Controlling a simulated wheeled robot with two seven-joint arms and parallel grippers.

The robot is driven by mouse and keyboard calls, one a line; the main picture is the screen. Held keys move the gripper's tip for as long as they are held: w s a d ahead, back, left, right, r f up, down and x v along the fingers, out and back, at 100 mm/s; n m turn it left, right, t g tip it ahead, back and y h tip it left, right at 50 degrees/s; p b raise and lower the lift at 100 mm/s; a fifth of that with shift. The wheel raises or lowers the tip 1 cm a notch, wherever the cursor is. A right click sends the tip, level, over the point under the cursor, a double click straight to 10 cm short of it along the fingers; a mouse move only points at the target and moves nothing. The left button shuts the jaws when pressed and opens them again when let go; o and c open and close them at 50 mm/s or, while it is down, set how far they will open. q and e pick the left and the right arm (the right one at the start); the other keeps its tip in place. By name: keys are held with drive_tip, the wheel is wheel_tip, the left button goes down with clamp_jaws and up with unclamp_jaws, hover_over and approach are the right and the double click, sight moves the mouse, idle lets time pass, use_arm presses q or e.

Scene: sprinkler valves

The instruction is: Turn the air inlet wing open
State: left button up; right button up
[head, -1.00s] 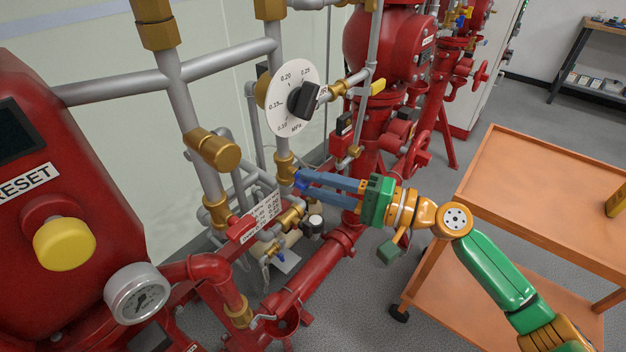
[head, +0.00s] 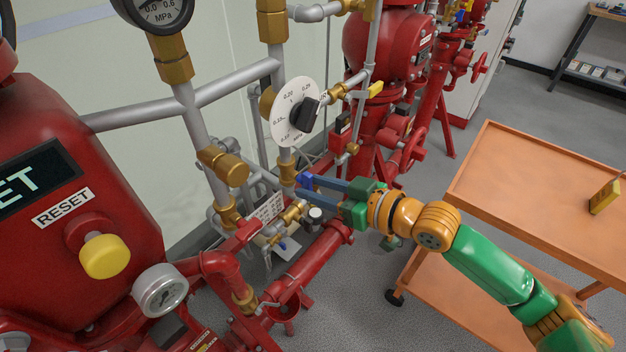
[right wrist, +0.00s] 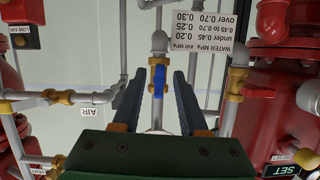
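The air inlet wing is a blue lever (right wrist: 159,79) on a brass valve, upright in the middle of the right wrist view. In the head view the blue wing (head: 305,180) shows beside the brass fitting below the dial. My right gripper (head: 309,187) reaches it from the right. The right wrist view shows its two dark blue fingers (right wrist: 158,92) apart, one on each side of the wing, with visible gaps. Whether the fingertips reach past the wing is hard to tell. My left gripper is not in view.
A white dial with a black knob (head: 305,112) is just above the gripper. Grey pipes, red valve bodies (head: 385,45) and a red cabinet with a yellow button (head: 105,256) crowd around. An orange cart (head: 480,190) stands to the right. An AIR label (right wrist: 96,113) shows at the wrist view's left.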

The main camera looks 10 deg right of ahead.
drive_tip(key=s+d, duration=0.5)
idle(0.3)
